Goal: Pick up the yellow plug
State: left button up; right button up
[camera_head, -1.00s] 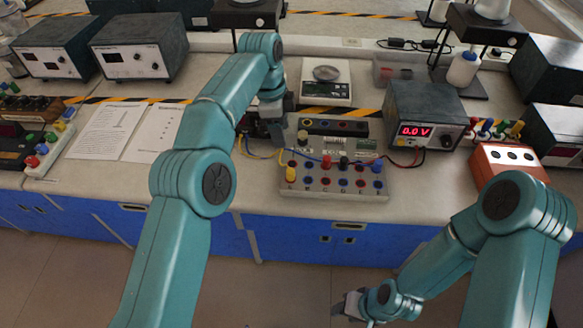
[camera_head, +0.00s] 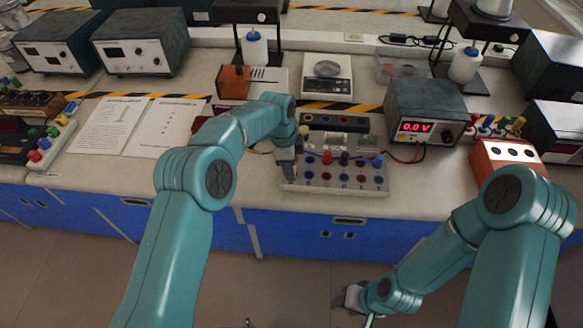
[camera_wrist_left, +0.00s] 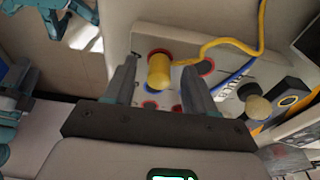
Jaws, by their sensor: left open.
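The yellow plug (camera_wrist_left: 159,72) stands in a socket of the grey socket panel (camera_wrist_left: 130,40) in the left wrist view, with a yellow cable running from its top. My left gripper (camera_wrist_left: 155,88) is open, with one finger on each side of the plug; I cannot tell whether they touch it. In the head view my left gripper (camera_head: 287,168) is at the left front corner of the panel (camera_head: 345,187) and hides the plug. My right gripper (camera_head: 347,302) hangs low in front of the bench, too small to judge.
Red (camera_head: 327,157), black (camera_head: 345,157) and blue (camera_head: 377,161) plugs stand on the panel. Behind it is a dark module (camera_head: 336,122). A power supply reading 0.0 V (camera_head: 424,112) stands to the right. Printed sheets (camera_head: 110,127) lie on the left.

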pick_arm(q)
jog(key=shift+s+d+f, duration=0.15)
jog(key=shift+d+f, duration=0.05)
jog(key=shift+f, duration=0.2)
jog(key=shift+f, duration=0.15)
jog(key=shift+a, duration=0.1)
jog(key=c, duration=0.5)
grip_shut()
